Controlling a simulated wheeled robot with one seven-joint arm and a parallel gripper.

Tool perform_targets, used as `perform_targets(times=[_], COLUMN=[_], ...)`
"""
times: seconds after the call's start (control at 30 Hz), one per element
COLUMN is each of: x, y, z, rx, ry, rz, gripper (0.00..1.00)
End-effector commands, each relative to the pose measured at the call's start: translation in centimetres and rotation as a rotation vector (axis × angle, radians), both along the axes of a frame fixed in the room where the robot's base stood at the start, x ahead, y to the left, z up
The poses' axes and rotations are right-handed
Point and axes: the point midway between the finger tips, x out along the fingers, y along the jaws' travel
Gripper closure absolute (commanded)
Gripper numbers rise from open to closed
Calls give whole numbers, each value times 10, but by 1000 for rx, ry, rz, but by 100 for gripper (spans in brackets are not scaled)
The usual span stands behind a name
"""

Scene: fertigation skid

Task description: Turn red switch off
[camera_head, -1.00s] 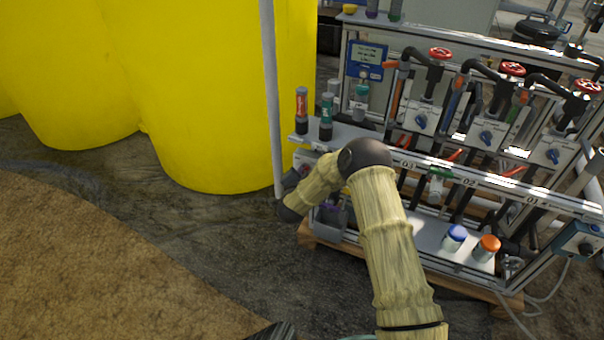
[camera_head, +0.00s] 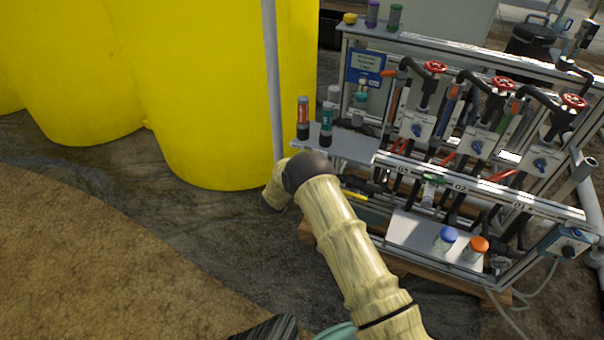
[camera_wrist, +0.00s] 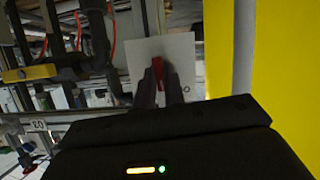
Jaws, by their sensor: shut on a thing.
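The red switch (camera_wrist: 158,69) shows in the wrist view as a red handle on a pale square plate (camera_wrist: 182,50). A mark like an "O" is on the plate, to the lower right of the handle. My gripper (camera_wrist: 159,80) is at the plate with its two dark fingers on either side of the red handle, shut on it. The fingers hide part of the handle, so its exact angle is hard to tell. In the head view my arm hides the gripper and the red switch.
The skid carries red handwheels (camera_head: 503,84), blue knobs (camera_head: 475,147) and a front rail (camera_head: 480,184). Bottles (camera_head: 326,124) stand on its left shelf. A grey pole (camera_head: 272,80) and large yellow tanks (camera_head: 205,95) are close on the left. Open floor lies front left.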

Motion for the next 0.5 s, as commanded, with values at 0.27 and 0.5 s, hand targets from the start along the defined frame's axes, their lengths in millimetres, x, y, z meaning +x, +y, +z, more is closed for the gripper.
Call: perform_targets(times=[0.27,0.5], x=[0,0], y=[3,4], z=[-4,-6], rx=[-244,-444], ry=[90,164], rz=[1,1], gripper=[100,100])
